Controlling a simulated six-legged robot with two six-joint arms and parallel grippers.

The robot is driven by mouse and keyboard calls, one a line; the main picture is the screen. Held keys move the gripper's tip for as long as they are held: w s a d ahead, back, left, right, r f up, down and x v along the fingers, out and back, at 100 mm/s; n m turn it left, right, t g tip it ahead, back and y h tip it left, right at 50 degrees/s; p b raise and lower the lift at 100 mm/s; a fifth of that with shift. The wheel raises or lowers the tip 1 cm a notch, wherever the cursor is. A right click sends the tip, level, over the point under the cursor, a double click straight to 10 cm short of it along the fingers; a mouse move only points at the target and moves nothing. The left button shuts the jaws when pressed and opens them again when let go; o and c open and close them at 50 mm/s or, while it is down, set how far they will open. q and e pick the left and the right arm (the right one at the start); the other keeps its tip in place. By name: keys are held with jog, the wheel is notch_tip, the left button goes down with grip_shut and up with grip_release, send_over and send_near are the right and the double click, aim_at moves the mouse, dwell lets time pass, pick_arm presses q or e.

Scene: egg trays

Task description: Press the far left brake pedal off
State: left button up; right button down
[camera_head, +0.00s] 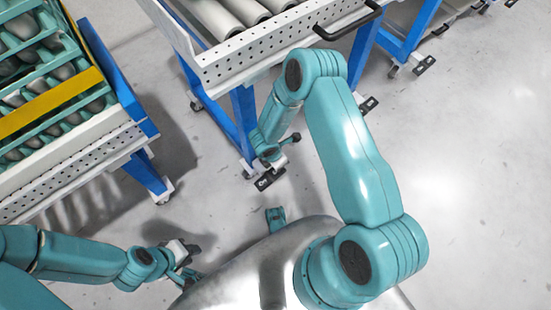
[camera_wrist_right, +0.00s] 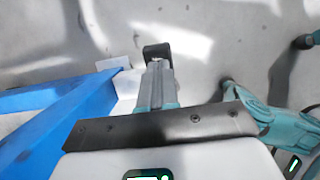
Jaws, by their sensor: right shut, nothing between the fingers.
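A black brake pedal (camera_head: 270,179) with a pale mark sits low at the caster under the front left blue leg of the roller cart. My right gripper (camera_head: 276,152) points down just above this pedal, beside the leg. In the right wrist view its fingers (camera_wrist_right: 157,80) are shut with nothing between them. A black block shows at their far end; I cannot tell whether it is the pedal or whether they touch. My left gripper (camera_head: 187,260) is at the lower left, away from the carts and holding nothing visible; its jaw opening is unclear.
The roller cart (camera_head: 245,62) with white rollers stands at the top. More pedals (camera_head: 369,106) show at other casters to the right. A second cart (camera_head: 75,165) with egg trays stands at the left. A blue leg (camera_wrist_right: 50,110) is close to the right gripper. Floor at right is clear.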

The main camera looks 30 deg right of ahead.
jog(key=b+x, duration=0.1)
jog(key=x, duration=0.4)
jog(key=shift+f+b, duration=0.2)
jog(key=shift+b, duration=0.1)
jog(key=shift+d, duration=0.1)
jog(key=shift+d+f+y, duration=0.1)
jog(key=shift+d+y, duration=0.05)
jog(key=shift+y, duration=0.45)
jog(key=shift+d+f+y, duration=0.15)
jog(key=shift+y, duration=0.45)
jog(key=shift+f, duration=0.15)
jog(key=shift+d+f, duration=0.25)
jog(key=shift+d+f+y+b, duration=0.2)
jog(key=shift+f+y+b, duration=0.15)
jog(key=shift+y, duration=0.45)
jog(key=shift+r, duration=0.2)
